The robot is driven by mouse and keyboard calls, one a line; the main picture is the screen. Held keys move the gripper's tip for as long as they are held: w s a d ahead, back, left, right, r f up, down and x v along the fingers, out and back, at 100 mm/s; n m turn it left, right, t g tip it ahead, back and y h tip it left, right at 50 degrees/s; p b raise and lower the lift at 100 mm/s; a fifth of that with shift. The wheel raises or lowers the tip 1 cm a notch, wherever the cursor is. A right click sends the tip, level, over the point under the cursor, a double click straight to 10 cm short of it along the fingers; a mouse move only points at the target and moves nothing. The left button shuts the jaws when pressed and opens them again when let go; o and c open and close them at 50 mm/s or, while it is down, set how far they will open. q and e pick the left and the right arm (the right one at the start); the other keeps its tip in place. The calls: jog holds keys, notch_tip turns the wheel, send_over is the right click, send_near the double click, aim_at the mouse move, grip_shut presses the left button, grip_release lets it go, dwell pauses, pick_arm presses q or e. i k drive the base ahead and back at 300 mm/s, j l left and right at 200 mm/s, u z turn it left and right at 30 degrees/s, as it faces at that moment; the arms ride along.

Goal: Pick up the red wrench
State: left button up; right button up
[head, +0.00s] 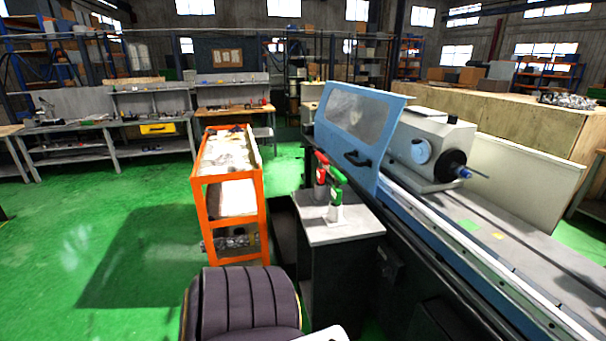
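A red tool (321,168), which appears to be the red wrench, stands upright on the grey top of a small dark cabinet (352,234). A similar green tool (338,180) stands just in front of it and to its right, partly overlapping it. The lower parts of both look grey or white, and their exact shape is too small to tell. Neither of my grippers is in view. Nothing is touching the red tool.
A blue-and-white grinder (432,145) with an angled blue door (357,125) stands right of the cabinet. An orange shelf cart (229,178) stands to the left. A dark ribbed padded shape (243,303) fills the bottom foreground. Green floor (130,245) is open at left.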

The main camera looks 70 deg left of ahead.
aim_at(321, 173)
jog(key=u, duration=2.2)
